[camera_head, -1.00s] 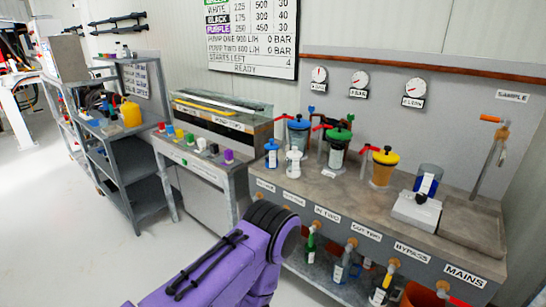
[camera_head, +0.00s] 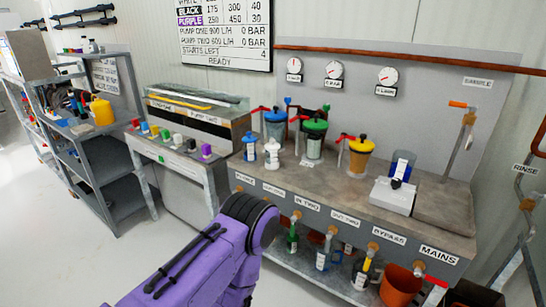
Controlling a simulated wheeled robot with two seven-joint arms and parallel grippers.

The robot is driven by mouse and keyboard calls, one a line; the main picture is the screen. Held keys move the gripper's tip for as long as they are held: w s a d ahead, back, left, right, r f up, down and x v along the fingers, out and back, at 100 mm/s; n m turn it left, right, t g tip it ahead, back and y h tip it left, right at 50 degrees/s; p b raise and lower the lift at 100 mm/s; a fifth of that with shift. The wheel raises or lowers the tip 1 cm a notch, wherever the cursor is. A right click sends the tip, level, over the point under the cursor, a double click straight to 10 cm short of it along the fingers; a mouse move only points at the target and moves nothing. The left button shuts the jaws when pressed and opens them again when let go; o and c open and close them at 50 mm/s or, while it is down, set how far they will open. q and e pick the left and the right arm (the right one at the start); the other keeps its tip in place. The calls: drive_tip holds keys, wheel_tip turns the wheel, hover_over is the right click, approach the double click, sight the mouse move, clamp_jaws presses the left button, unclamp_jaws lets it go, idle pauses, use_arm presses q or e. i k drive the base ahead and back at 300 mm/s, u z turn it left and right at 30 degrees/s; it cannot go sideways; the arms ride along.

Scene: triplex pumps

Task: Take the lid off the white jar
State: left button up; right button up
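A small white jar (camera_head: 272,153) stands upright on the grey bench top, toward its left end, with a white top on it. A similar jar with a blue top (camera_head: 250,147) stands just left of it. A purple and black arm of mine reaches in from the bottom of the view and ends below the bench's front edge, apart from the white jar. No gripper fingers show in the view.
The grey bench (camera_head: 340,187) also bears lidded pots with blue, green (camera_head: 314,138) and yellow (camera_head: 361,153) tops, and a white device (camera_head: 393,194). Bottles stand on the shelf below. A side table (camera_head: 178,160) with coloured blocks stands left. Floor at lower left is clear.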

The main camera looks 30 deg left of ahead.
sight(272, 146)
drive_tip(key=k, duration=0.65)
drive_tip(key=u, duration=0.85)
drive_tip(key=i, duration=1.1)
drive_tip(key=z, duration=0.05)
